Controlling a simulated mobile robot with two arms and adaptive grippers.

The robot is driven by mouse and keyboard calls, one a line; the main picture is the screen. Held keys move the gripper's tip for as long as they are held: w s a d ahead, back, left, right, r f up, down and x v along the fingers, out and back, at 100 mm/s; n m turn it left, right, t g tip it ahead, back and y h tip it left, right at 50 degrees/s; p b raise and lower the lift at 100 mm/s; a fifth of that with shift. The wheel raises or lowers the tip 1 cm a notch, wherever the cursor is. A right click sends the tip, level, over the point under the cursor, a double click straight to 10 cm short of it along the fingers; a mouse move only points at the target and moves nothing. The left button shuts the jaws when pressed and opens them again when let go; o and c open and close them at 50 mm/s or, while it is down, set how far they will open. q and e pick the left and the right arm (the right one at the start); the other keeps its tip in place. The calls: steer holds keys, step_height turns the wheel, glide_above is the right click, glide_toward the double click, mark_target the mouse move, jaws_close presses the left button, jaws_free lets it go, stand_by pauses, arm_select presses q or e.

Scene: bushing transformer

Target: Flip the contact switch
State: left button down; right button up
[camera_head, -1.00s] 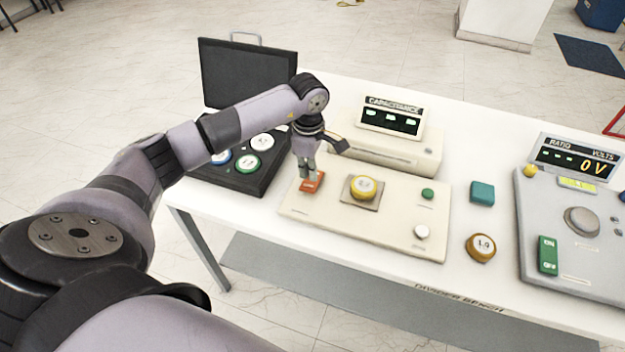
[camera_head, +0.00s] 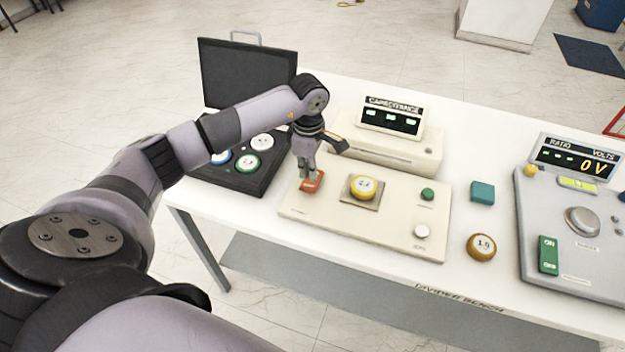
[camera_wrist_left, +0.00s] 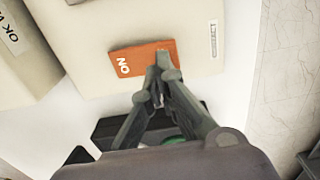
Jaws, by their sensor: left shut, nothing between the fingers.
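The contact switch is an orange-red rocker (camera_head: 312,182) at the left end of the cream panel (camera_head: 400,222). In the left wrist view the orange switch (camera_wrist_left: 130,60) shows the word ON at its left end. My left gripper (camera_head: 306,172) points down at the switch, shut and empty. In the left wrist view its fingertips (camera_wrist_left: 162,62) lie over the right part of the switch; whether they touch it I cannot tell. They hide a little of it there. My right gripper is not in view.
A capacitance display (camera_head: 392,116) stands behind. A black case (camera_head: 232,182) is at left, a grey voltage unit (camera_head: 560,210) at right.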

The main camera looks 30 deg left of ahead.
mark_target(309, 184)
arm_select(q)
steer(key=shift+f+b, duration=1.55)
steer(key=shift+f, duration=0.2)
stand_by(0.5)
steer(key=shift+r+p, duration=1.95)
steer(key=shift+r, duration=1.65)
